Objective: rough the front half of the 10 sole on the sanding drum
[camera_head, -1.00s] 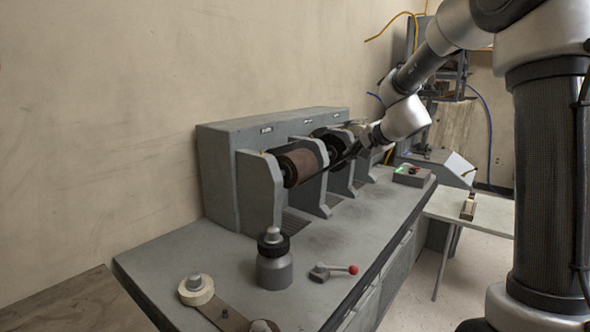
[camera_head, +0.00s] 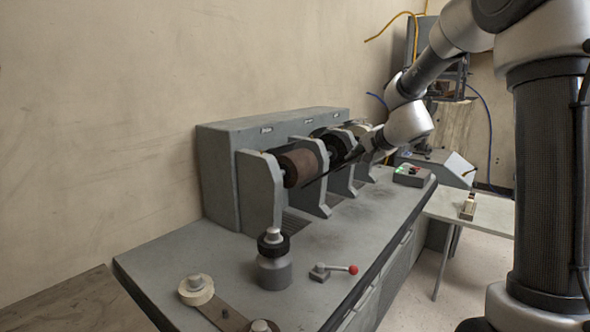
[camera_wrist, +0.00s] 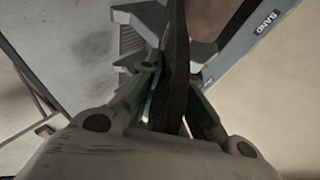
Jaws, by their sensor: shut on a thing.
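The sanding drum (camera_head: 298,168) is a brown cylinder in the nearest bay of the grey bench machine. My gripper (camera_wrist: 168,92) is shut on the sole (camera_wrist: 176,62), which shows as a dark strip nearly edge-on, pointing away from the jaws in the wrist view. In the head view my gripper is small and partly hidden at the machine's front, right of the drum. The sole's far end is hard to make out there, and I cannot tell whether it touches the drum. No size mark is readable on the sole.
The grey machine housing (camera_head: 222,172) has upright guards between its bays. A side table (camera_head: 490,214) is at right.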

